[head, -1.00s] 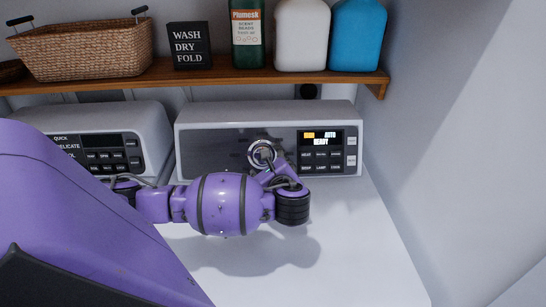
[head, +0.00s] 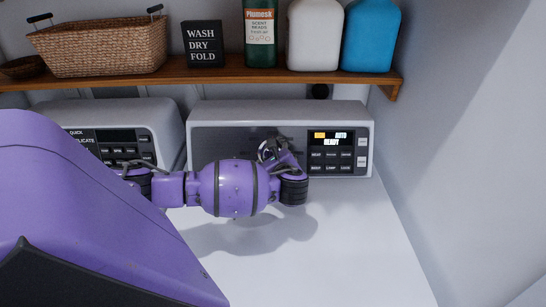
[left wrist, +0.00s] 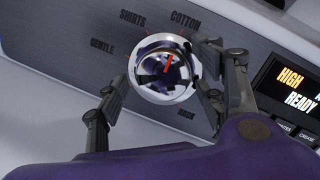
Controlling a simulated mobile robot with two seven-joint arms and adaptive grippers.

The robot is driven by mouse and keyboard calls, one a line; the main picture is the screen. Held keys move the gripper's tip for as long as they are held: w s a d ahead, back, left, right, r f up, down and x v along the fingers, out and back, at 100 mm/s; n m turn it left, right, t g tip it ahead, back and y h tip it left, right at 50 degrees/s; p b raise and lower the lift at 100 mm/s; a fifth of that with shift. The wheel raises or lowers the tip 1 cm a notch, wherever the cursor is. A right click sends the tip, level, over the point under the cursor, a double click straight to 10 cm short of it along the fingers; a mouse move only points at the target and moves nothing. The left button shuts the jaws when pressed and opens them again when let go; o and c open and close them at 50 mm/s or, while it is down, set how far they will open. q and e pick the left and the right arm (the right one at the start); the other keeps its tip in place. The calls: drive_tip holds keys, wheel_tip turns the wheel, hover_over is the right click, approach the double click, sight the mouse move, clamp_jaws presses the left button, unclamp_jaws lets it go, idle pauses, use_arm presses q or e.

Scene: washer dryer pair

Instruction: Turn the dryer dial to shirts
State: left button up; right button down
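The dryer's chrome dial (left wrist: 163,70) has a red pointer tilted up and right, toward the COTTON label (left wrist: 186,20). The SHIRTS label (left wrist: 133,20) is up and left of the dial, with GENTLE (left wrist: 102,47) further left. My left gripper (left wrist: 160,82) is open with its fingers spread on either side of the dial. The right-hand finger overlaps the dial's edge; whether either finger presses on it I cannot tell. In the head view, my left gripper (head: 274,150) is at the dial on the dryer's panel (head: 225,140), largely covering it. My right gripper is not in view.
The washer (head: 150,115) stands at left. A shelf (head: 215,77) above holds a basket (head: 100,45), a black sign (head: 204,44) and several bottles. A wall (head: 470,150) stands at right.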

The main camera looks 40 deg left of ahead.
use_arm(q)
drive_tip(key=c, duration=0.9)
drive_tip(key=shift+n, duration=0.4)
drive_tip(key=shift+c, duration=0.3)
drive_tip(key=n+g, duration=0.1)
drive_tip(key=n, duration=0.2)
drive_tip(key=shift+f+n, duration=0.1)
drive_tip(key=shift+n, duration=0.2)
drive_tip(key=shift+n+g+h, duration=0.4)
drive_tip(key=shift+n, duration=1.9)
drive_tip(key=o, duration=1)
drive_tip(key=shift+o, duration=0.5)
